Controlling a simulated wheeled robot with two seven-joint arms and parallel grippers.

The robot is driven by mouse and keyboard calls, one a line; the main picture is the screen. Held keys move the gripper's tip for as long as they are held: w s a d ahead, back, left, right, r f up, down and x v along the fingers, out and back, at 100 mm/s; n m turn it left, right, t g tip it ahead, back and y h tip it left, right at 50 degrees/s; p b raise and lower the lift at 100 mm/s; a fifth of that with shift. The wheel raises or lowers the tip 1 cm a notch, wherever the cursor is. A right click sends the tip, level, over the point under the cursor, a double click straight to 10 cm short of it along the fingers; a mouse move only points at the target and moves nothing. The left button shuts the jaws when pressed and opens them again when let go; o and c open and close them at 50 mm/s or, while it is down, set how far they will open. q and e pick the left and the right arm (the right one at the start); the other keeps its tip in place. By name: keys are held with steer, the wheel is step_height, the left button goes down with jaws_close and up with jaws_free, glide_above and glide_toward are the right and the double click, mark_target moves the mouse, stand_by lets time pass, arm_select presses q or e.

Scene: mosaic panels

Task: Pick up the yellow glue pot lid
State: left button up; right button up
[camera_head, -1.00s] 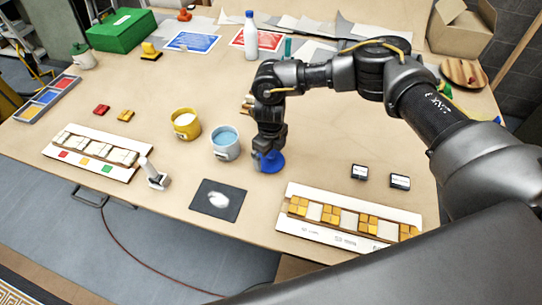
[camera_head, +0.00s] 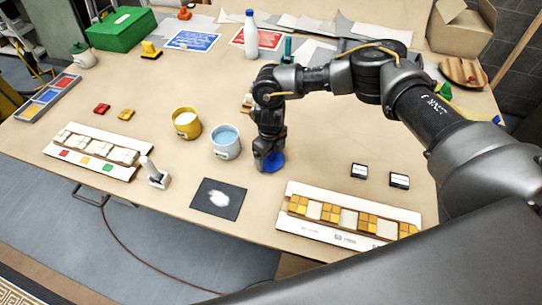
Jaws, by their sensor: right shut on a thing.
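The yellow glue pot (camera_head: 186,124) stands open on the table, with pale glue inside. A round blue lid (camera_head: 277,162) lies on the table right of the white pot. My right gripper (camera_head: 266,165) points down at this blue lid and is shut on it, partly covering it; the fingertips are hard to make out. I cannot make out a yellow lid in this view. My left gripper is not in view.
A dark mat (camera_head: 218,199) with a white patch lies in front of the pots. A mosaic panel (camera_head: 345,240) is at front right, another (camera_head: 96,151) at left. A white bottle (camera_head: 251,35) stands behind my arm. Two small dark-edged blocks (camera_head: 359,171) lie at right.

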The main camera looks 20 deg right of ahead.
steer(key=shift+r, duration=0.55)
steer(key=s+a+r+b, duration=0.7)
steer(key=s+a+r, duration=0.2)
steer(key=s+r, duration=0.25)
steer(key=s+n, duration=0.1)
steer(key=n, duration=0.8)
steer(key=s+d+n, duration=0.1)
steer(key=n, duration=0.9)
steer(key=s+d+n, duration=0.1)
steer(key=n, duration=0.9)
steer(key=shift+s+f, duration=0.2)
steer(key=shift+s, duration=0.05)
